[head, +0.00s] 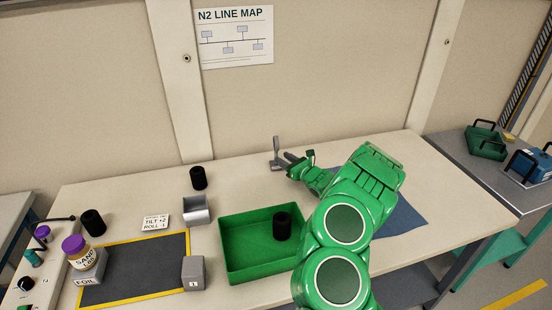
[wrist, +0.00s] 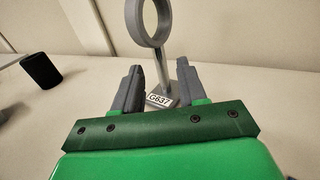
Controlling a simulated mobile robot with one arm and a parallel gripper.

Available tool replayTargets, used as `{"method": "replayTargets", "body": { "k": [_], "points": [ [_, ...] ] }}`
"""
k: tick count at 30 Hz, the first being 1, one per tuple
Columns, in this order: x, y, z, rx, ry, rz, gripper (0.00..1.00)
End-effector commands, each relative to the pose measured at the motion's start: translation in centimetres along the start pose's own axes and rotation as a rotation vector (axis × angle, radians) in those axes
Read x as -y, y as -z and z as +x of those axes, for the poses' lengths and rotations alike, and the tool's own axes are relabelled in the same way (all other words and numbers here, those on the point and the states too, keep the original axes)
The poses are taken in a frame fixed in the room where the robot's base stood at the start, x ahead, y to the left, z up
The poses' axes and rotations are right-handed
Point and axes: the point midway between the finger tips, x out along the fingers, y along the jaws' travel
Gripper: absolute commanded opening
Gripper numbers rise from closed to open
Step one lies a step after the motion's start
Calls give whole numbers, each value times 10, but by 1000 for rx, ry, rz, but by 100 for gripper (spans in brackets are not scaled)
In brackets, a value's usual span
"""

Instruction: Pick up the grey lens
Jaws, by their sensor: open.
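The grey lens (wrist: 152,43) is a ring on a thin post with a small base labelled G637, upright in the wrist view with its top cut off. In the head view the grey lens (head: 276,150) stands near the back edge of the bench, just left of my gripper (head: 290,157). In the wrist view my gripper (wrist: 160,82) is open, its two grey fingers apart with the post and base showing between and beyond them. Nothing is held. I cannot tell whether either finger touches the lens.
A green tray (head: 235,273) holding a black cylinder (head: 282,226) stands in front. A second black cylinder (head: 198,178), a grey holder (head: 196,210), a grey block (head: 194,272) and a yellow-edged mat (head: 140,270) lie left. A blue cloth (head: 405,220) lies right. The wall is close behind.

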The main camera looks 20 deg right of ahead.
Motion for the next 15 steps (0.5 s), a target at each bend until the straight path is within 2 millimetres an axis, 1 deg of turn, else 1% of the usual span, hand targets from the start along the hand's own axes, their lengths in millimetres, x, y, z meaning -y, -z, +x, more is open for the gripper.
{"method": "replayTargets", "body": {
  "k": [5,9,12,15],
  "points": [
    [0,-3,16,0,-1,-3,41],
    [0,-7,34,1,-1,-4,41],
    [0,-6,45,0,-1,-2,41],
    [-1,-6,51,0,0,-1,41]
  ]
}}
